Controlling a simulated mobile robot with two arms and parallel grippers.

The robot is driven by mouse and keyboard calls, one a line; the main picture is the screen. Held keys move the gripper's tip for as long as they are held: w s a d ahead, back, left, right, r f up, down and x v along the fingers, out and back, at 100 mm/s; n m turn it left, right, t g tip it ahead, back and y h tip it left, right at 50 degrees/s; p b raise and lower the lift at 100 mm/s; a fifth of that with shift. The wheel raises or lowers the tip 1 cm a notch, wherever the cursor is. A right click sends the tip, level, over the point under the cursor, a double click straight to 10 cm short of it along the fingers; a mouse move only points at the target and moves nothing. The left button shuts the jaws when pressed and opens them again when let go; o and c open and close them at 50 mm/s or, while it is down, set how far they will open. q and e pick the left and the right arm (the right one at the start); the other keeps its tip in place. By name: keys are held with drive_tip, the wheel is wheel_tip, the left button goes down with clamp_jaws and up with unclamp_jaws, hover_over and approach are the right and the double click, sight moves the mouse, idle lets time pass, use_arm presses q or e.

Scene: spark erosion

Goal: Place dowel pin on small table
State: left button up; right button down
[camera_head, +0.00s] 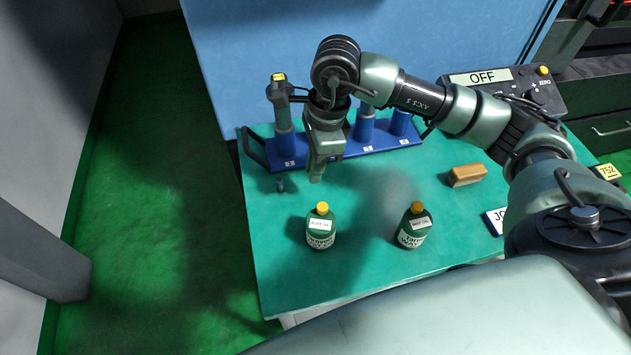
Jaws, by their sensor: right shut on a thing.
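My right gripper (317,176) points down over the left part of the green-topped table (285,262), in front of the blue rack. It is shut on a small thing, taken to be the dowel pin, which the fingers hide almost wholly. Whether it touches the table top is not clear. A small dark upright piece (281,184) stands just left of the gripper, by the rack's left end; I cannot tell what it is. My left gripper is not in view.
A blue rack (350,152) with several cylindrical holders stands behind the gripper. Two green bottles with yellow caps (321,226) (414,225) stand in front. A tan block (466,175) and a control box marked OFF (508,92) are to the right. Green floor (150,215) lies left.

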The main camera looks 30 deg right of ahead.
sight(312, 199)
wheel_tip(312, 199, down, 2)
drive_tip(key=shift+f, duration=0.85)
wheel_tip(312, 199, down, 3)
drive_tip(key=shift+f+p, duration=0.2)
drive_tip(key=shift+p, duration=0.3)
drive_tip(key=shift+f, duration=0.25)
drive_tip(key=c, duration=1.4)
unclamp_jaws()
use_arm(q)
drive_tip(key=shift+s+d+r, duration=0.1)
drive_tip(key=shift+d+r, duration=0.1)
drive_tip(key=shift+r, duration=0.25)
